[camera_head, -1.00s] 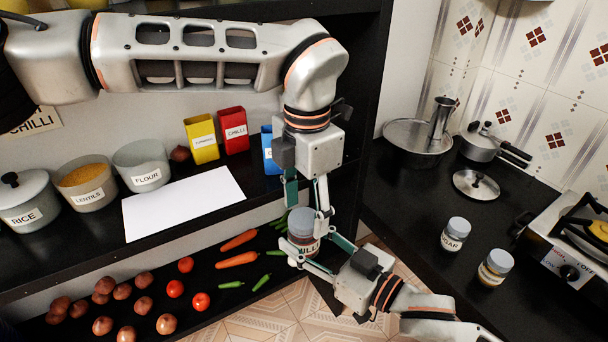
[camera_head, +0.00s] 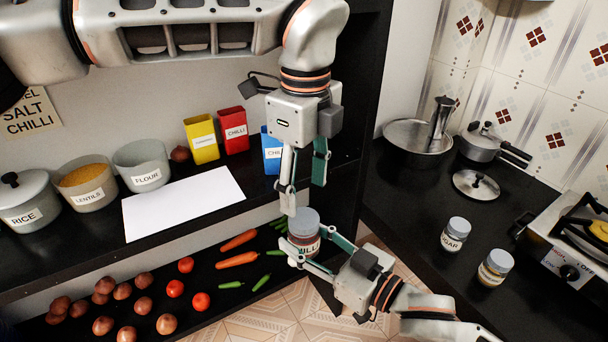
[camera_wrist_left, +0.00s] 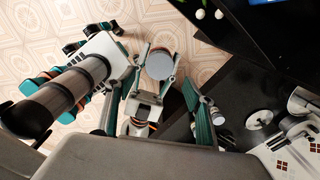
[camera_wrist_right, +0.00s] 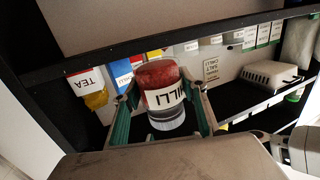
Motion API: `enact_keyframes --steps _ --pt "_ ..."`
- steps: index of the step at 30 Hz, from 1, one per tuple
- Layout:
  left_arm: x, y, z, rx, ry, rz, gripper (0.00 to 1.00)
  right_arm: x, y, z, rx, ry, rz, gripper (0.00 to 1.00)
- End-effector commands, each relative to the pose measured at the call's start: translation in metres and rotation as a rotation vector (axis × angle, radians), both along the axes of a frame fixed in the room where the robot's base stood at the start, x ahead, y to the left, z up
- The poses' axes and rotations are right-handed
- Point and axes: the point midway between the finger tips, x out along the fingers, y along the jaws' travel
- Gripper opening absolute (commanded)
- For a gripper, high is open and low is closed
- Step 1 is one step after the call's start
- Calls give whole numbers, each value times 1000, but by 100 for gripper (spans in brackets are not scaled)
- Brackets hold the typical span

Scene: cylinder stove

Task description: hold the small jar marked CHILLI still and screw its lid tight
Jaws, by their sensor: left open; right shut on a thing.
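The small jar marked CHILLI (camera_head: 304,244) has a grey lid (camera_head: 303,220) on top. My right gripper (camera_head: 314,252) is shut on the jar's body from the side and holds it upright in the air, in front of the shelf. In the right wrist view the jar (camera_wrist_right: 160,75) appears inverted between the fingers, with red contents and its lid downward. My left gripper (camera_head: 305,188) points down just above the lid, open, one finger on each side. The left wrist view shows the round lid (camera_wrist_left: 160,65) between its spread fingers; I see no contact with it.
The shelf to the left holds labelled containers, a white sheet (camera_head: 184,203) and, lower down, vegetables. The dark counter (camera_head: 415,205) to the right carries a SUGAR jar (camera_head: 455,234), another jar (camera_head: 495,267), pans and a stove (camera_head: 566,245). The jar hangs over tiled floor.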

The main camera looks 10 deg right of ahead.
Motion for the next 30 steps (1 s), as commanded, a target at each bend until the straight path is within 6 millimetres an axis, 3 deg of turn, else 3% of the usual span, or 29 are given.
enact_keyframes --steps 6,12,18,30 --pt "0 0 10 -4 -1 394 53 0 0 0 1 -1 0 0" --pt "0 1 16 -6 -1 647 53 0 0 0 1 -1 0 0" --pt "0 1 19 -7 -1 746 53 0 0 0 1 -1 0 0" --pt "0 1 16 -6 1 750 53 0 0 0 1 -1 0 0"
